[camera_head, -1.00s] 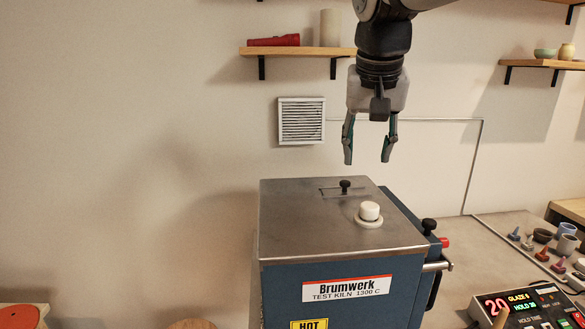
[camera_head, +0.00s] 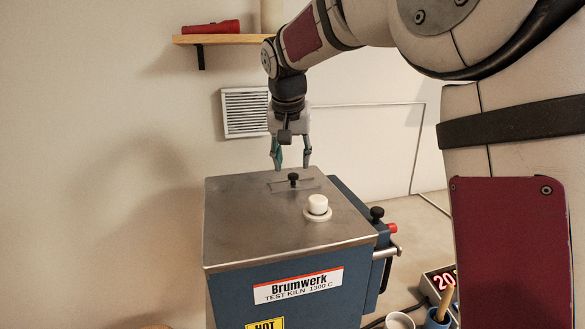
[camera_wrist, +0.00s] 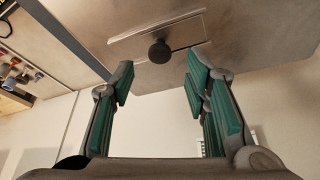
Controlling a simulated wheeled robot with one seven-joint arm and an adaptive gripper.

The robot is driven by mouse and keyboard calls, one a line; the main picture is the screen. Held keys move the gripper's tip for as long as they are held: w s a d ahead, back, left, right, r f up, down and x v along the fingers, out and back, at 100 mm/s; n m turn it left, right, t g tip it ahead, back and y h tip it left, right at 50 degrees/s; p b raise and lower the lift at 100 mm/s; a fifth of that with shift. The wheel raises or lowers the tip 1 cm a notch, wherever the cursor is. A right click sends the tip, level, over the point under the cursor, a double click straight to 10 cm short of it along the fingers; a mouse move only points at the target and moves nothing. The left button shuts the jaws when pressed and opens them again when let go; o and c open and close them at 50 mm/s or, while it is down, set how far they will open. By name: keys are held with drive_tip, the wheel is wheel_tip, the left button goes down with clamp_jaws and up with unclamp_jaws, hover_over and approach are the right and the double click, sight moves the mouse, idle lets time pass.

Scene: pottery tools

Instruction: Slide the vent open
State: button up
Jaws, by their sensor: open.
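The vent is a flat metal slider plate (camera_head: 312,184) with a small black knob (camera_head: 293,179) on the kiln's steel lid (camera_head: 240,215). My gripper (camera_head: 291,169) is open and points down just above and behind the knob in the head view. In the wrist view the knob (camera_wrist: 160,51) shows beyond the fingertips, between the two fingers in line, and the slider plate (camera_wrist: 185,27) runs to both sides of it. The open gripper (camera_wrist: 160,75) holds nothing. I cannot tell how far the fingertips are above the lid.
A white plug (camera_head: 317,205) stands on the lid in front of the knob. A wall grille (camera_head: 245,112) and a shelf (camera_head: 215,39) with a red flashlight (camera_head: 211,27) are behind. Cups (camera_head: 399,320) stand at the lower right. The left side is clear.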

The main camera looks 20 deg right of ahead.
sight(293, 174)
drive_tip(key=shift+x, duration=2)
drive_tip(key=shift+c, duration=0.2)
clamp_jaws()
